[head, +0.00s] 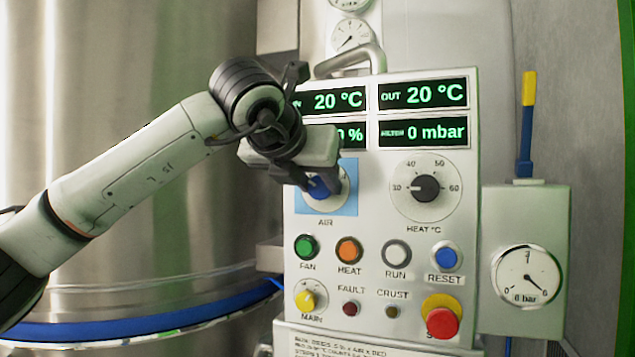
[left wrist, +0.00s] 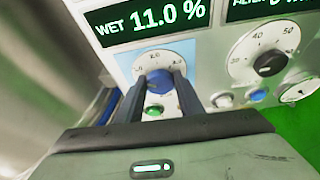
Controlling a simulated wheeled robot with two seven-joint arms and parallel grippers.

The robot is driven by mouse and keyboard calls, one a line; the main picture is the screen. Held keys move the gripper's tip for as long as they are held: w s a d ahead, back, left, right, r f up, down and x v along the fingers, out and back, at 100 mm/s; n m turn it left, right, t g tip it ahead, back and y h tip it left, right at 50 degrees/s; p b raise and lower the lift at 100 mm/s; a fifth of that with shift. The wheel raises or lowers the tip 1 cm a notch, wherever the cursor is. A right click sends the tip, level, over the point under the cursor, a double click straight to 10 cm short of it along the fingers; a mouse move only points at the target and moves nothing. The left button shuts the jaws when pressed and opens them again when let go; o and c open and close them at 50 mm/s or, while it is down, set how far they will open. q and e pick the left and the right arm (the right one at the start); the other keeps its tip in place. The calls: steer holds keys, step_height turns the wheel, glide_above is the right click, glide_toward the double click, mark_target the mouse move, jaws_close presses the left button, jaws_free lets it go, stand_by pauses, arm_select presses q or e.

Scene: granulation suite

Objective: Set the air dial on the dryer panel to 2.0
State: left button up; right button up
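The air dial (head: 320,186) is a blue knob on a white round scale with a light blue backing, at the upper left of the dryer panel's (head: 375,225) control area. My left gripper (head: 318,182) reaches in from the left in front of it and hides part of its scale. In the left wrist view, the two dark fingers (left wrist: 161,88) stand on either side of the blue knob (left wrist: 158,82), which fills the gap between their tips. A 2.0 mark shows above the knob; its pointer cannot be made out. My right gripper is not in view.
The heat dial (head: 426,188) is right of the air dial. Below are several buttons, a yellow main switch (head: 305,299) and a red stop button (head: 443,321). A metal handle (head: 350,62) sits above the panel; a gauge box (head: 525,260) stands to the right.

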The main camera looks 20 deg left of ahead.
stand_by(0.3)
arm_select(q)
steer(key=shift+d+f+m+y+b, duration=0.15)
steer(key=shift+m+y+b, duration=0.25)
steer(key=shift+m+y, duration=0.55)
steer(key=m+y+b, duration=0.1)
steer(key=m, duration=0.2)
steer(key=shift+d+f+t, duration=0.1)
steer(key=shift+d+t, duration=0.05)
steer(key=shift+t, duration=0.15)
steer(key=shift+d+m+t+y+b, duration=0.1)
steer(key=shift+m+t+y+b, duration=0.2)
steer(key=shift+m+y+b, duration=0.75)
steer(key=shift+m+b, duration=0.1)
steer(key=shift+m, duration=0.5)
steer(key=shift+t, duration=0.3)
steer(key=o, duration=1.1)
